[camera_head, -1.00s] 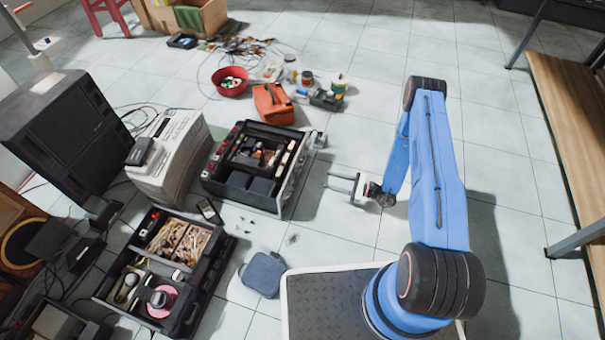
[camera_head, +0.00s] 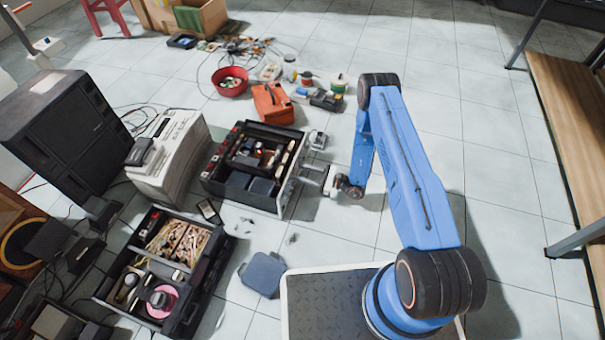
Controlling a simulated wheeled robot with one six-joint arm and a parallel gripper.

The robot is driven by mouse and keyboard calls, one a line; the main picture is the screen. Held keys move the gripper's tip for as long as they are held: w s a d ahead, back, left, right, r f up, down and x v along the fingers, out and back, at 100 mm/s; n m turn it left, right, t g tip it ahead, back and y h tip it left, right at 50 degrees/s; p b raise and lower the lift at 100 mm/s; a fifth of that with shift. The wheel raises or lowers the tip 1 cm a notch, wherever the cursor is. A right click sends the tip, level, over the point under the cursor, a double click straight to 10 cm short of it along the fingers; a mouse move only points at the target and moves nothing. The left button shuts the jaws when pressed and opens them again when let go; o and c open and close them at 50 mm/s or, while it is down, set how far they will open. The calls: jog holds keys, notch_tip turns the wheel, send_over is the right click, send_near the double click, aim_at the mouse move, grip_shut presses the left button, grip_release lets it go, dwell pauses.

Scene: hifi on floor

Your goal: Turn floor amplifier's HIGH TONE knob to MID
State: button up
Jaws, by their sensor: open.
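The floor amplifier (camera_head: 215,183) appears to be the open-topped black case left of my arm, with parts showing inside. Its silvery panel edge (camera_head: 287,183) faces right, toward my gripper. The HIGH TONE knob and its markings are too small to make out. My gripper (camera_head: 305,174) is open and empty. Its fingers point left at this panel, very close to it. I cannot tell whether they touch it or straddle a knob.
A small grey item (camera_head: 317,140) sits by the case's far right corner. Floor to the right is clear.

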jog(key=shift+w+a, duration=0.1)
jog(key=shift+a, duration=0.1)
jog(key=c, duration=1)
jog(key=shift+c, duration=0.2)
jog(key=shift+m, duration=0.3)
jog(key=m, duration=2)
jog(key=shift+d+f+m, duration=0.1)
jog(key=shift+m, duration=0.2)
